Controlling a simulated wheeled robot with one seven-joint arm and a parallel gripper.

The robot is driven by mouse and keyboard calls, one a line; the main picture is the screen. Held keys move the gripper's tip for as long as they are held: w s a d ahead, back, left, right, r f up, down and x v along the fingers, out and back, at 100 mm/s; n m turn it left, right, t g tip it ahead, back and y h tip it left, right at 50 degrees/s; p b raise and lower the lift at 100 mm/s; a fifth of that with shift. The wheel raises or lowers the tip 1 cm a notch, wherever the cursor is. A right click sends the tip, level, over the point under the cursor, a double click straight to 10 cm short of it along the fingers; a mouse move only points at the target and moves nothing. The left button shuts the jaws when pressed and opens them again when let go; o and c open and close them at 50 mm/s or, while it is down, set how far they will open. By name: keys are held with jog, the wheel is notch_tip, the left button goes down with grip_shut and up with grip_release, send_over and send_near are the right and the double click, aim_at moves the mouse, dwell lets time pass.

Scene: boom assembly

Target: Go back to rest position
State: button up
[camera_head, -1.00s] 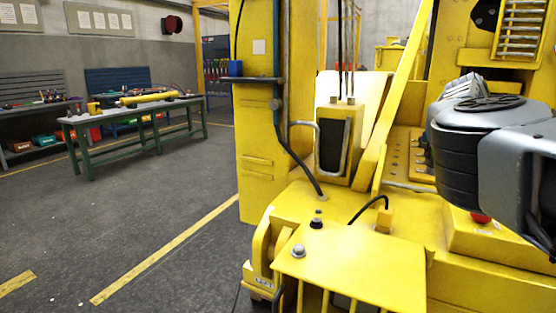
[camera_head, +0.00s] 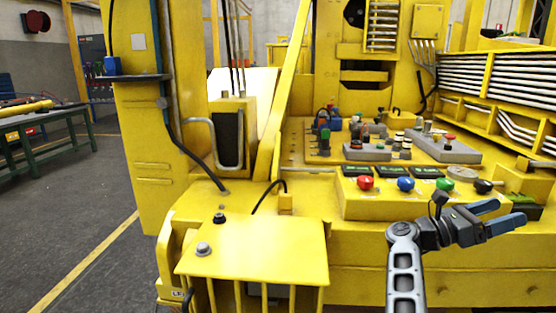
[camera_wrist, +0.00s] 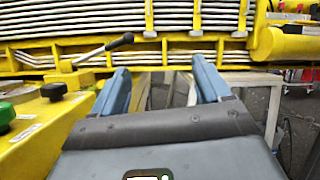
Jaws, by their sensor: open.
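My gripper (camera_head: 505,214) is at the lower right of the head view, in front of the yellow control panel's right end. Its two blue-grey fingers point right and stand apart with nothing between them. In the wrist view my gripper (camera_wrist: 163,85) also shows open and empty, its fingers facing yellow framework and pipes. No object is held.
A yellow control box (camera_head: 420,207) carries red, blue, green and black knobs. A black-knobbed lever (camera_wrist: 100,50) is left of the fingers in the wrist view. A yellow platform (camera_head: 262,250) stands at front. A green-legged workbench (camera_head: 50,140) stands left, with open floor (camera_head: 75,215) before it.

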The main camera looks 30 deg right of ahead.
jog(key=s+a+f+m+t+y+b, duration=0.1)
jog(key=s+a+f+m+t+y, duration=0.15)
jog(key=a+m+t, duration=0.8)
jog(key=s+a+f+m+t+y, duration=0.1)
jog(key=a+f+m+t+y, duration=0.15)
jog(key=a+m+t, duration=0.75)
jog(key=s+a+f+m+t+y+b, duration=0.1)
jog(key=a+f+m+t+y, duration=0.15)
jog(key=m+t, duration=0.85)
jog(key=s+a+f+n+g+y+b, duration=0.1)
jog(key=s+a+f+n+g+y, duration=0.1)
jog(key=s+a+n+y, duration=0.3)
jog(key=s+a+f+n+g+y+b, duration=0.1)
jog(key=s+a+f+n+y, duration=0.4)
jog(key=s+a+n, duration=0.8)
jog(key=a+y, duration=0.1)
jog(key=a, duration=0.2)
jog(key=shift+s+a+n+g, duration=0.15)
jog(key=shift+a+n+g, duration=0.1)
jog(key=shift+n+g, duration=0.1)
